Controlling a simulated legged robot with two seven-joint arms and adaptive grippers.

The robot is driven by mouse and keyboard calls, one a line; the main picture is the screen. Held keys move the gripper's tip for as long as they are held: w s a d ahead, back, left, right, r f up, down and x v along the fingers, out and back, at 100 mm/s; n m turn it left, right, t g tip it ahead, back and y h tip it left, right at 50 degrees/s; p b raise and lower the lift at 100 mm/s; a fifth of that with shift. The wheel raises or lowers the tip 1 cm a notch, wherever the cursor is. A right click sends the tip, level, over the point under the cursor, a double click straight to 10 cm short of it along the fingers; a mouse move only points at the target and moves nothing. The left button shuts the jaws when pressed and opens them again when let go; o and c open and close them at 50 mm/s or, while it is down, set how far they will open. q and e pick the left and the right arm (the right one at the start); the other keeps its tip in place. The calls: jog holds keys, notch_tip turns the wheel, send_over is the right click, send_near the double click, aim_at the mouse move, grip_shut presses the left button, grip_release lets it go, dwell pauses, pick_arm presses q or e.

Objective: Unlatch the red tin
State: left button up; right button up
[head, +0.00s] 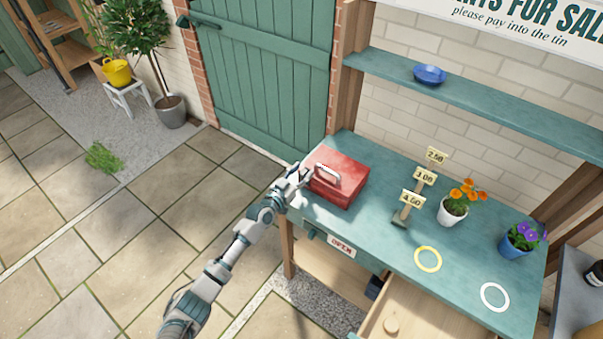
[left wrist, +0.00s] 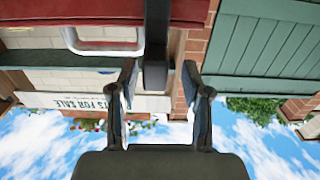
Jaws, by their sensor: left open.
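The red tin (head: 339,181) stands shut at the left end of the green bench, its pale handle (head: 327,173) on top. My left gripper (head: 302,174) is at the tin's left side, close to it, open. In the left wrist view, the red tin (left wrist: 100,46) and its handle cross the upper left, beyond the open fingers of my left gripper (left wrist: 160,82). A dark upright bar (left wrist: 157,45) shows between the fingers; I cannot tell whether it is the tin's latch. No latch shows clearly in the head view. My right gripper is out of view.
On the green bench (head: 385,231) stand a price sign post (head: 405,207), an orange-flowered pot (head: 452,212) and a blue pot (head: 517,243). Yellow (head: 428,259) and white (head: 494,297) rings lie in front. An open drawer (head: 425,315) juts out below. A shelf (head: 480,95) runs above.

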pick_arm(q)
jog(key=shift+d, duration=0.15)
grip_shut()
jog(key=shift+s+d, duration=0.1)
jog(key=shift+d, duration=0.05)
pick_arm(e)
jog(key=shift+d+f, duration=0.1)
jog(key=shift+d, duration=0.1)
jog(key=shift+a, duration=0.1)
pick_arm(q)
jog(key=shift+s+d+m, duration=0.1)
jog(key=shift+m, duration=0.3)
jog(key=d+m, duration=0.1)
jog(key=s+m+p, duration=0.1)
jog(key=shift+s+d+f+m, duration=0.1)
jog(key=shift+d+m, duration=0.2)
jog(key=shift+d, duration=0.05)
jog(key=shift+s+d+f+m, duration=0.35)
jog(key=shift+d+m, duration=0.15)
jog(key=shift+m, duration=0.4)
jog(key=shift+s+d+f+m, duration=0.35)
jog(key=shift+d+m, duration=0.1)
jog(key=shift+m, duration=0.45)
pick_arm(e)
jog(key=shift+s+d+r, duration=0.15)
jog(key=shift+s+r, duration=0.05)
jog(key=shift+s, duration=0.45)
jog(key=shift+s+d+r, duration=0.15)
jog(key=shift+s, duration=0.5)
